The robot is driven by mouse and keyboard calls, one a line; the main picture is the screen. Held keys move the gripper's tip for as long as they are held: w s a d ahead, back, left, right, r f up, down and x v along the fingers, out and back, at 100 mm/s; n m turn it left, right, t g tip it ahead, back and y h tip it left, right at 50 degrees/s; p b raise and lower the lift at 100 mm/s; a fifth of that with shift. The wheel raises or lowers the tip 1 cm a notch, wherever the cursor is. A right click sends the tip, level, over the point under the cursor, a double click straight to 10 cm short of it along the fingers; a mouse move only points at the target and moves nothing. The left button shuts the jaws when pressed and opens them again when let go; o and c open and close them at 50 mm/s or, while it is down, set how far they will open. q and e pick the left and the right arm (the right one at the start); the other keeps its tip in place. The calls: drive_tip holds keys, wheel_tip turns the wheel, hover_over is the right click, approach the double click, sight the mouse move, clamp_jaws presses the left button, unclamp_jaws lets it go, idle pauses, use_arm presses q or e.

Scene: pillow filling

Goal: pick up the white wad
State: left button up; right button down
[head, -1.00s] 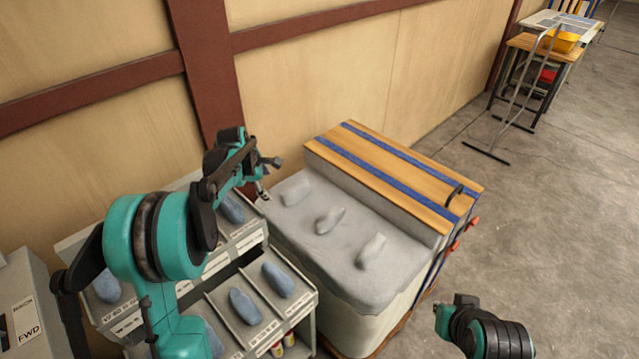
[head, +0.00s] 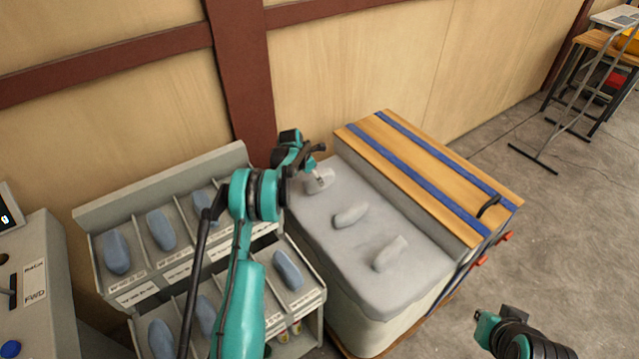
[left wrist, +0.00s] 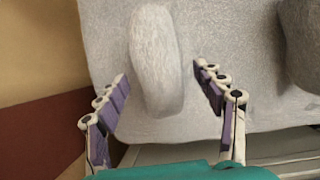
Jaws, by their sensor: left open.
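Three pale wads lie on the grey-white top of a large bin. The white wad farthest back (head: 312,187) is at my left gripper (head: 321,172), which partly covers it in the head view. In the left wrist view this wad (left wrist: 155,50) lies lengthwise between the two spread fingers of my left gripper (left wrist: 161,75). The fingers are apart from it on both sides. The other wads are the middle one (head: 350,214) and the front one (head: 390,253). My right gripper (head: 485,322) is low at the right, away from the bin; its jaws cannot be made out.
A grey rack (head: 88,213) with several blue-grey pads in compartments stands left of the bin. The wall is close behind. Open floor (head: 575,230) lies to the right.

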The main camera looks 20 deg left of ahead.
use_arm(q)
drive_tip(key=x, duration=0.3)
drive_tip(key=shift+f+b, duration=0.1)
drive_tip(key=shift+b, duration=0.2)
drive_tip(key=shift+c, duration=0.3)
drive_tip(key=c, duration=1.3)
